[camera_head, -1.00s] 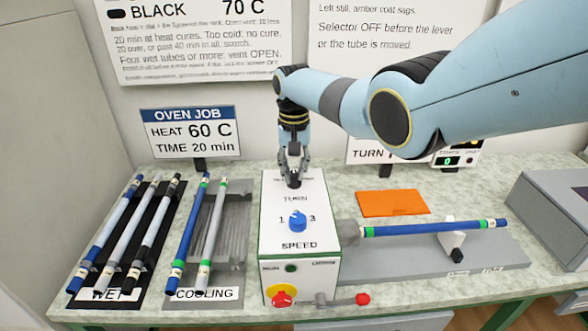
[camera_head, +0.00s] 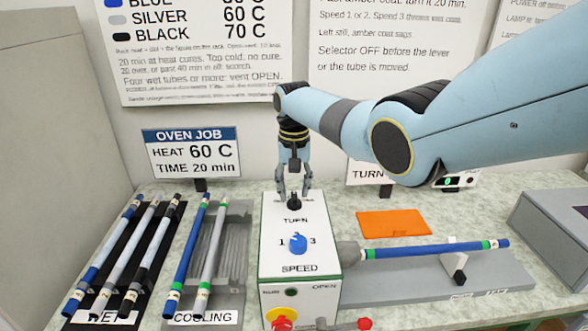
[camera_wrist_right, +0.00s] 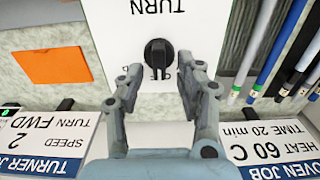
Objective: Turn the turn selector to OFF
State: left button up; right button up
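The turn selector (camera_head: 294,203) is a black knob on the white top of the turner box (camera_head: 270,255), above the word TURN. It also shows in the right wrist view (camera_wrist_right: 158,54), with its grip bar roughly along the picture's vertical. My right gripper (camera_head: 294,191) points down at the knob from behind and above. In the right wrist view its two fingers (camera_wrist_right: 160,68) are apart, one on each side of the knob, with gaps showing. My left gripper is not in view.
The blue speed knob (camera_head: 298,243) sits in front of the selector. A blue tube (camera_head: 420,250) lies in the turner to the right. Racks of tubes stand left. An orange mat (camera_head: 394,223) lies behind the tube. The turner sign (camera_wrist_right: 40,140) reads TURN FWD.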

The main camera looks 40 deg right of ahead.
aim_at(294, 193)
notch_tip(294, 193, up, 11)
dwell(0.3)
jog(key=shift+f, duration=0.1)
